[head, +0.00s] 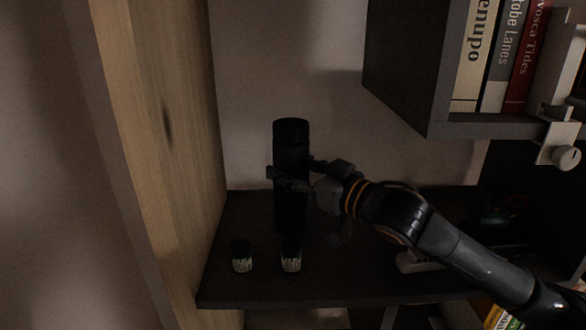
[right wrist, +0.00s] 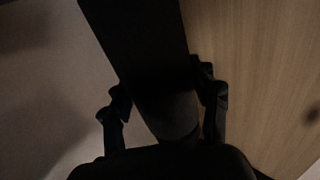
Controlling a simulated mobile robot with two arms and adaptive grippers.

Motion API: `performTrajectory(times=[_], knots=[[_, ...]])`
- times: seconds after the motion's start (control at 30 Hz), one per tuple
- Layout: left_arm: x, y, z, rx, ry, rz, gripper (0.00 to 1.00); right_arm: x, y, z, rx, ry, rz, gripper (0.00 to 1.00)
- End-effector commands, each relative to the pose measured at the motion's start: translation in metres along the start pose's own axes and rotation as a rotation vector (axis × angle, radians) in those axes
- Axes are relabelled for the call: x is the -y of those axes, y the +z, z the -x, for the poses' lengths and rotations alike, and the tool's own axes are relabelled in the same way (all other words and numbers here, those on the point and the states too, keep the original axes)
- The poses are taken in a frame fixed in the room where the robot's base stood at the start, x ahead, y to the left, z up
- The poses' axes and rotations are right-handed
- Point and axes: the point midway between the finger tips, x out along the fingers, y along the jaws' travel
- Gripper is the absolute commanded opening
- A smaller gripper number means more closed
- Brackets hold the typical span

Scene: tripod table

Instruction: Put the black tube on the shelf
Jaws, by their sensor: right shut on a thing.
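The black tube (head: 291,150) stands upright over the dark shelf (head: 330,285) in the head view, near its back wall. My right gripper (head: 285,180) is shut around the middle of the tube, reaching in from the right. In the right wrist view the tube (right wrist: 140,45) runs between the two fingers of the right gripper (right wrist: 165,105). The tube's lower end looks at or very near the shelf surface, but the dark picture does not show whether it touches. My left gripper is in neither view.
Two small patterned cups (head: 242,258) (head: 291,257) stand near the shelf's front edge. A wooden side panel (head: 160,150) bounds the shelf at left. An upper box shelf (head: 480,127) with books (head: 500,60) hangs at right. A small pale object (head: 415,262) lies right, behind my arm.

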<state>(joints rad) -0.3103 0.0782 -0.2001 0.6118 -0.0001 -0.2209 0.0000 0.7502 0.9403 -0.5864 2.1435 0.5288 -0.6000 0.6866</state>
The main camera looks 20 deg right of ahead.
Motion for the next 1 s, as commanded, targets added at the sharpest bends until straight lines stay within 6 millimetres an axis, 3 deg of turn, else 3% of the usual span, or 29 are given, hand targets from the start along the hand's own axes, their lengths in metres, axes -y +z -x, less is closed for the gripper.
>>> performTrajectory(times=[0.07,0.1,0.2,0.33,0.63,1.0], knots=[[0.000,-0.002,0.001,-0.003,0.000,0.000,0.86,0.000,-0.003,0.000,-0.005,0.000,0.001,0.16],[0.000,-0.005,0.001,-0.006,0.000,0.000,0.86,0.000,-0.002,0.000,-0.001,0.000,0.000,0.69],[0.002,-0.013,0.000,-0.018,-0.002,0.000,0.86,0.000,-0.002,0.000,-0.001,0.000,0.000,0.83],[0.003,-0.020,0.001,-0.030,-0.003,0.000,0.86,0.000,-0.002,0.000,-0.002,0.000,0.000,0.83],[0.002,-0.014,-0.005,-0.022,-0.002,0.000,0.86,-0.001,0.000,0.009,-0.002,0.001,0.000,0.83],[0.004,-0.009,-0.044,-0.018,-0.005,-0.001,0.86,-0.003,0.005,0.077,0.001,0.005,0.005,0.83]])
